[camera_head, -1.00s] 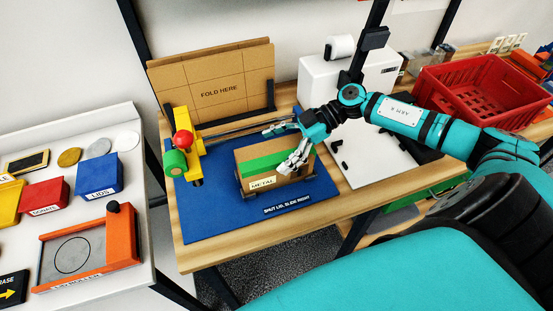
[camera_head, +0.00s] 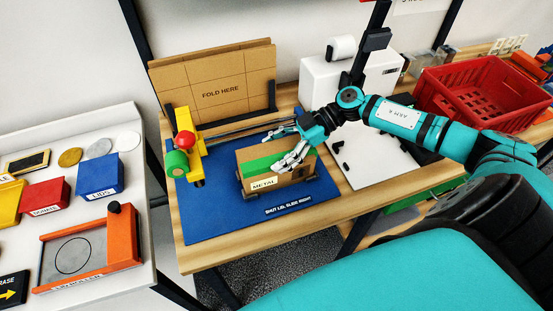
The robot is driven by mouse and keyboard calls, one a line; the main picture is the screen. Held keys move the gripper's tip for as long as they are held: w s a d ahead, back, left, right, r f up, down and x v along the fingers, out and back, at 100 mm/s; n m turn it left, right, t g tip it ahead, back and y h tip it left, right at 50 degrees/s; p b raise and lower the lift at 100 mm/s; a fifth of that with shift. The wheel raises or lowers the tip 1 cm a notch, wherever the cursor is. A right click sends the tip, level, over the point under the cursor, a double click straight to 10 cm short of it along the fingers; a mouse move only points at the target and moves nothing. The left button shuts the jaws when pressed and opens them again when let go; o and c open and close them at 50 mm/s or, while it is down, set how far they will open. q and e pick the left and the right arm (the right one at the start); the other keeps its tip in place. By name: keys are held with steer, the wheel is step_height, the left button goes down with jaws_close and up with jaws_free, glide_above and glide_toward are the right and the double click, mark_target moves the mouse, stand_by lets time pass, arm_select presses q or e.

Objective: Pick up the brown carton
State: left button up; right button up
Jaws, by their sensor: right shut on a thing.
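The brown carton (camera_head: 294,179) sits on the blue mat (camera_head: 212,217) in the middle of the wooden bench. It has green tape along its top and a label reading METAL on its front. My right gripper (camera_head: 275,151) reaches in from the right and is shut on the carton, with one finger at the near face and one at the far side. The far finger's contact is partly hidden. The carton looks level and I see no clear gap beneath it. My left gripper is not in view.
A yellow tape tool (camera_head: 186,150) with a red knob stands left of the carton. A flat cardboard panel (camera_head: 215,85) stands behind. A white printer (camera_head: 335,78) and a red crate (camera_head: 480,90) are to the right. The mat's front left is clear.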

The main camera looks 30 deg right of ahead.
steer(key=shift+s+f, duration=0.2)
steer(key=shift+f, duration=0.15)
